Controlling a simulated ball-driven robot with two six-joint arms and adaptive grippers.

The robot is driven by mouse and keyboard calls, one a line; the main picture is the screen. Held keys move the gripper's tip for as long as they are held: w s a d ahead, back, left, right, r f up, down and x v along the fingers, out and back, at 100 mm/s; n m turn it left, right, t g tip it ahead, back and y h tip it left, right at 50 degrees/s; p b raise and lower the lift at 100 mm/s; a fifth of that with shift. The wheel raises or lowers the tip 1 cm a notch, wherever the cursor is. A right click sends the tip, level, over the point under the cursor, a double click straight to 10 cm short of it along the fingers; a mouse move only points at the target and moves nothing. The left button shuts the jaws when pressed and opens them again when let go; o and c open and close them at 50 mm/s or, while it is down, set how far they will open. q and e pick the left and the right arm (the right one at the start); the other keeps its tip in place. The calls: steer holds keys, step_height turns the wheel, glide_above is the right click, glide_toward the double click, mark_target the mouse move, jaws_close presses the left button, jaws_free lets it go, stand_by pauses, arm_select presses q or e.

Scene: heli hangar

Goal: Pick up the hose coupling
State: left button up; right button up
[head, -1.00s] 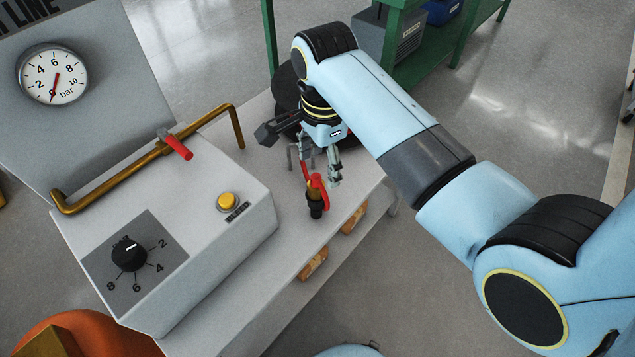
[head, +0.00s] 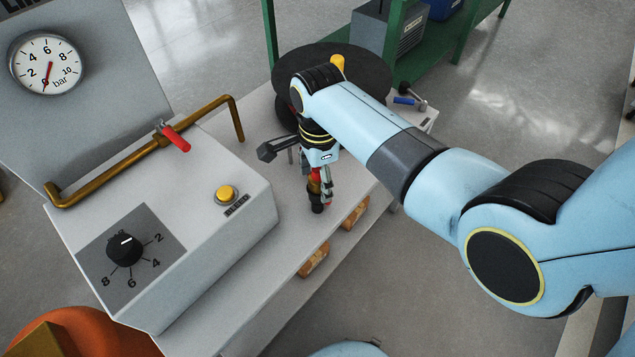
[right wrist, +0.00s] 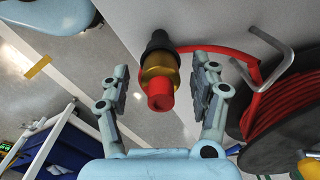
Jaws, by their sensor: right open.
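The hose coupling (head: 316,192) stands on the grey bench top near its front edge. It has a black lower end, a brass body and a red part. In the right wrist view the coupling (right wrist: 159,75) lies between the two spread fingers, its red tip towards the palm, with gaps on both sides. My right gripper (head: 321,178) is open around the coupling; its fingers (right wrist: 162,92) also show in the right wrist view. In the head view the gripper partly hides the coupling. My left gripper is not in view.
A red hose on a dark reel (right wrist: 285,115) and a bent metal bracket (right wrist: 265,60) are close to the right finger in the wrist view. The grey control box (head: 175,235) with a brass pipe (head: 105,178) stands left of the coupling.

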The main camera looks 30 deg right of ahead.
steer(key=shift+f, duration=0.1)
steer(key=shift+c, duration=0.2)
jaws_close()
